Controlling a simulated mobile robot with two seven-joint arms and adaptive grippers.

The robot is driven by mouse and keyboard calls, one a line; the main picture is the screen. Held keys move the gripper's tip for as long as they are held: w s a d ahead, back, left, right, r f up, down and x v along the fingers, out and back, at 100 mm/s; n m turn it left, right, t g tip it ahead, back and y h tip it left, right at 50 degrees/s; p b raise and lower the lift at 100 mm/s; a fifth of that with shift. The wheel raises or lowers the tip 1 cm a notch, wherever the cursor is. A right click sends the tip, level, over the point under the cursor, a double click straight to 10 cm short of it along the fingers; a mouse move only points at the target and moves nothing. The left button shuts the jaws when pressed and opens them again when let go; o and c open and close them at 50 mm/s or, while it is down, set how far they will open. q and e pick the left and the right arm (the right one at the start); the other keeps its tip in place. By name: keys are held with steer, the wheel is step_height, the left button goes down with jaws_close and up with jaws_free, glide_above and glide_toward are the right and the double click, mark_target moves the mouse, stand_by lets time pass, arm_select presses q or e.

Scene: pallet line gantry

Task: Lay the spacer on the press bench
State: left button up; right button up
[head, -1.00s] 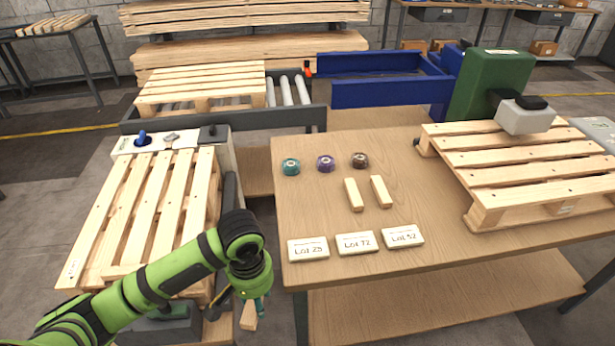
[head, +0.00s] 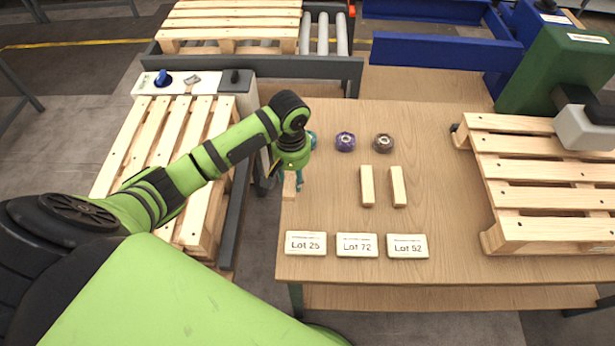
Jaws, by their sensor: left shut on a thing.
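My left gripper (head: 287,177) is over the left edge of the press bench (head: 330,215), pointing down and shut on a pale wooden spacer (head: 289,188). The spacer's lower part shows below the fingers; its upper part is hidden by them. I cannot tell whether it touches the bench top. Two similar wooden spacers lie side by side on the bench, the left one (head: 367,186) and the right one (head: 398,186), to the right of my gripper. My right gripper is not in view.
Lot cards (head: 357,245) line the front of the bench. A purple roll (head: 345,142) and a brown roll (head: 384,143) lie behind the spacers; a teal one (head: 312,139) is partly hidden by my arm. A pallet (head: 545,190) covers the right side.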

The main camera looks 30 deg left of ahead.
arm_select(q)
glide_above(308, 187)
step_height(308, 187, down, 3)
steer(key=shift+s+r, duration=0.1)
steer(key=shift+r, duration=0.05)
step_height(308, 187, down, 4)
steer(key=shift+r, duration=0.2)
steer(key=shift+a+f, duration=0.1)
steer(key=shift+f, duration=0.15)
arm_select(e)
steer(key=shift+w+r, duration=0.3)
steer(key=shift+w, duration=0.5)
arm_select(q)
steer(key=shift+f, duration=0.15)
steer(key=o, duration=1.1)
steer(key=shift+c, duration=0.2)
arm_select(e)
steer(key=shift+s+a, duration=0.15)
